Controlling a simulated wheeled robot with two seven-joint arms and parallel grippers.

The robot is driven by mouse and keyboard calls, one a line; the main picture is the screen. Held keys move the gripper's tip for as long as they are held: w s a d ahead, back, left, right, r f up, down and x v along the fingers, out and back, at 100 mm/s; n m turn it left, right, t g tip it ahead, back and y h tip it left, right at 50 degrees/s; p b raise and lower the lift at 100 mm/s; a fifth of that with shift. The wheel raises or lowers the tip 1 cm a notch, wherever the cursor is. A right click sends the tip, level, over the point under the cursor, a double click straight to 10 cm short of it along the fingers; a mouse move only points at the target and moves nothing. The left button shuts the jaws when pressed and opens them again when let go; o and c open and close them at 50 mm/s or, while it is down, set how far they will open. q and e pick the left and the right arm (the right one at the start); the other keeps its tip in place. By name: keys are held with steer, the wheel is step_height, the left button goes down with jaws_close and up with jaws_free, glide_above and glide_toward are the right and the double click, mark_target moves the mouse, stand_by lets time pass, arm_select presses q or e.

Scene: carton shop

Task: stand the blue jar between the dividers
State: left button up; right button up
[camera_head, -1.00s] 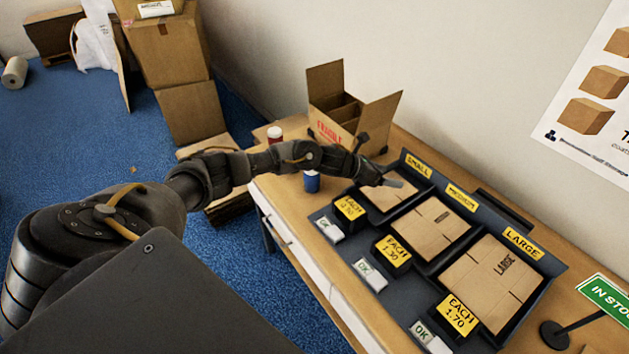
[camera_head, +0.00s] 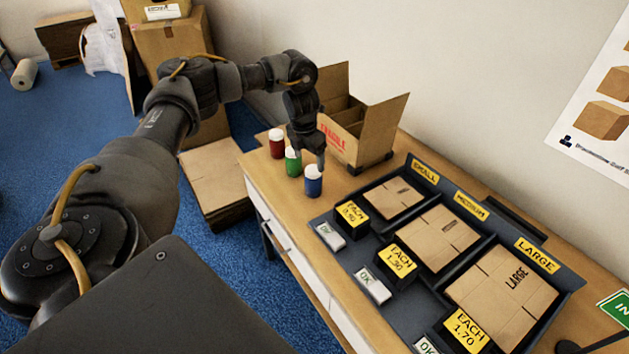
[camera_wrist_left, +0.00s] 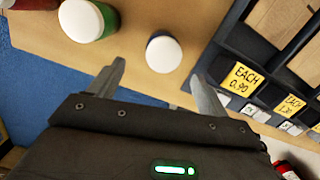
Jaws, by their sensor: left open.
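The blue jar (camera_head: 313,181) with a white lid stands upright on the table near its left edge. In the left wrist view the jar (camera_wrist_left: 163,53) is ahead of the fingertips and roughly between their lines. My left gripper (camera_head: 308,158) points down above and close to the jars; it is open and empty, and its two fingers (camera_wrist_left: 155,85) show apart in the wrist view. The open carton with dividers (camera_head: 352,119), marked FRAGILE, stands behind the jars. My right gripper is not in view.
A green jar (camera_head: 293,161) and a red jar (camera_head: 276,142) stand beside the blue one. A dark display tray (camera_head: 385,224) with flat cartons and price signs fills the table to the right. Stacked cartons (camera_head: 173,45) stand on the floor at the back left.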

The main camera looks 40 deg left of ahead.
mark_target(313, 169)
arm_select(q)
steer(key=shift+w+d+f, duration=0.1)
steer(key=shift+w+f, duration=0.05)
steer(key=shift+f, duration=0.6)
steer(key=shift+w+f, duration=0.1)
steer(key=shift+f, duration=0.65)
steer(key=f, duration=0.2)
steer(key=w+f+p, duration=0.1)
steer(key=f, duration=0.1)
steer(key=shift+d+f+p, duration=0.2)
steer(key=shift+f+p, duration=0.05)
steer(key=shift+p, duration=0.05)
steer(key=shift+f, duration=0.3)
steer(key=shift+c, duration=0.4)
steer(key=c, duration=1.2)
steer(key=shift+r, duration=0.1)
